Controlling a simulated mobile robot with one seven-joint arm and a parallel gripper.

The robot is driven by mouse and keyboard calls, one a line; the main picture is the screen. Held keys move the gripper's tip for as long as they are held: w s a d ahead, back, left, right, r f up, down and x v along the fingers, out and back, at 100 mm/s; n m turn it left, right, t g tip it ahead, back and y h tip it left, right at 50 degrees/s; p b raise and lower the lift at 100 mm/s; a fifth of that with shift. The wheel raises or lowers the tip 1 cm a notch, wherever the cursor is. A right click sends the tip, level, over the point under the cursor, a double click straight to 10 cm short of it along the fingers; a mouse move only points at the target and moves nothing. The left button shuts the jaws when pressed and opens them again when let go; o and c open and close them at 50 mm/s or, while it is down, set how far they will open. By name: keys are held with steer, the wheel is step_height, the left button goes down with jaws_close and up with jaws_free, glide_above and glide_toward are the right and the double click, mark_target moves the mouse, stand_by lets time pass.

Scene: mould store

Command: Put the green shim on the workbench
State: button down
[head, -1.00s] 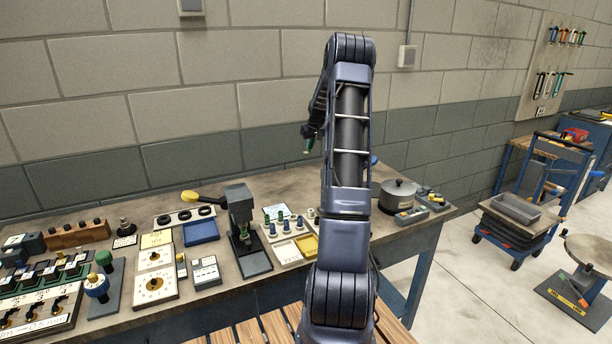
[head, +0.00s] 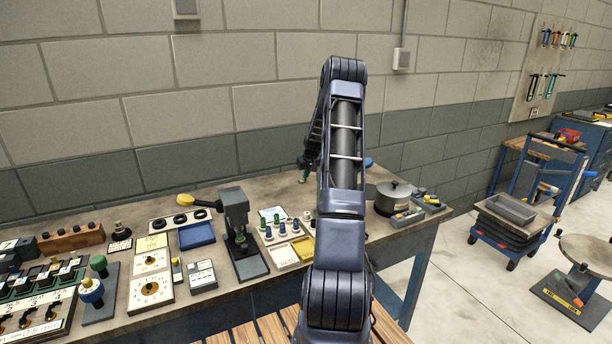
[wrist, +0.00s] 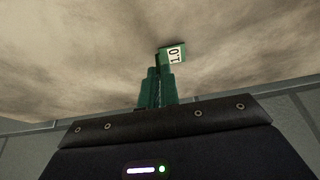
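The green shim (wrist: 171,54), labelled 1.0, shows in the wrist view at the tips of my gripper (wrist: 159,74). My gripper is shut on it, with its fingers close together. In the head view the shim (head: 303,176) hangs below my gripper (head: 305,164), left of my arm, low over the back of the workbench (head: 331,167). I cannot tell whether the shim touches the bench top. The bench top fills most of the wrist view and is bare around the shim.
A grey pot (head: 394,197) stands on the bench to the right. A small press (head: 236,221), a blue tray (head: 197,235) and a peg holder (head: 284,224) stand at left and front. A block wall rises behind the bench.

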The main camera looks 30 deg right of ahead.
steer(key=shift+f, duration=0.3)
steer(key=c, duration=1.6)
jaws_free()
steer(key=shift+c, duration=0.2)
steer(key=shift+r, duration=0.1)
steer(key=v, duration=1.2)
steer(key=s+a+r, duration=1.8)
steer(key=s+a, duration=0.1)
steer(key=a, duration=0.1)
steer(key=s+a, duration=0.3)
steer(key=s, duration=0.7)
steer(key=s+a, duration=0.4)
steer(key=s, duration=0.6)
steer(key=s+a, duration=0.3)
steer(key=s, duration=0.7)
steer(key=shift+a+r, duration=0.3)
steer(key=shift+a, duration=0.05)
